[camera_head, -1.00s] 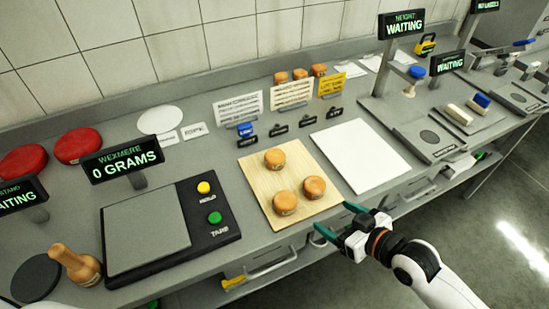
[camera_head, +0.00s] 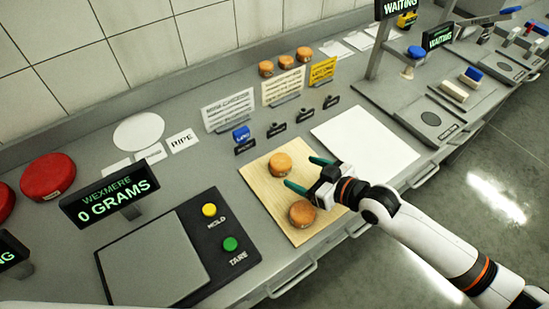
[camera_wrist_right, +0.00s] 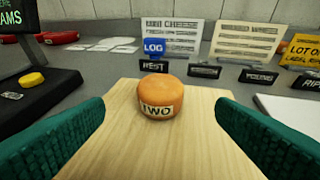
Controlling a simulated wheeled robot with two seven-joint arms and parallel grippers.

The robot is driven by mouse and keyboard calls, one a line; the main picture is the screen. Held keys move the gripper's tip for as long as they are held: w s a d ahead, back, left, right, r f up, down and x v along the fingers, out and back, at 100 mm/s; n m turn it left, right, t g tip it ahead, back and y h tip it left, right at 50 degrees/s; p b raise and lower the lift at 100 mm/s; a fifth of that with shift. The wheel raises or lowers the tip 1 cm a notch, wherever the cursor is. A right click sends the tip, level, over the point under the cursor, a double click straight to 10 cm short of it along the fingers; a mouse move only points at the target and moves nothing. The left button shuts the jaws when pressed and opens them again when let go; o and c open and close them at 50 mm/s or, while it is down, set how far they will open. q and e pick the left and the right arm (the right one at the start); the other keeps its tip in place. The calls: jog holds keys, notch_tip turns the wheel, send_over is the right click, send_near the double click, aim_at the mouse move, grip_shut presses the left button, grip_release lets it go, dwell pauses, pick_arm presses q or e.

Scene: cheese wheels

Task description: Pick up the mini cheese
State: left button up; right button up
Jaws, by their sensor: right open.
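Small orange mini cheeses stand on a wooden board (camera_head: 262,188). The far cheese (camera_head: 280,165) lies just beyond my right gripper's fingertips, and another cheese (camera_head: 302,213) sits nearer, below the gripper in the picture. The third one is hidden behind my gripper. My right gripper (camera_head: 301,172) is open and empty, its green fingers reaching over the board. In the right wrist view a cheese labelled "TWO" (camera_wrist_right: 160,92) stands upright, centred ahead between the spread fingers and apart from both. My left gripper is not in view.
A white sheet (camera_head: 365,145) lies to the right. Small black label holders, a blue block (camera_head: 241,134) and sign cards (camera_head: 228,108) stand behind the board. More cheeses (camera_head: 285,62) sit at the back.

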aim_at(288, 166)
jog(key=x, duration=0.3)
jog(key=shift+w+a+p, duration=0.1)
jog(key=shift+a+p, duration=0.05)
jog(key=shift+p, duration=0.15)
jog(key=p+x, duration=0.1)
jog(key=x, duration=0.4)
jog(key=shift+w+a+f, duration=0.1)
jog(key=shift+w+f, duration=0.05)
jog(key=shift+f, duration=0.1)
jog(key=shift+w+a+f, duration=0.15)
jog(key=shift+a, duration=0.05)
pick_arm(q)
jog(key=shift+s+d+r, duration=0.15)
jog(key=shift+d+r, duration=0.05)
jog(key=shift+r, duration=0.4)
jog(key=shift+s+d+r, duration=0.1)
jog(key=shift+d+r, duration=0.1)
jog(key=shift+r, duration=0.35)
pick_arm(e)
jog(key=c, duration=1.1)
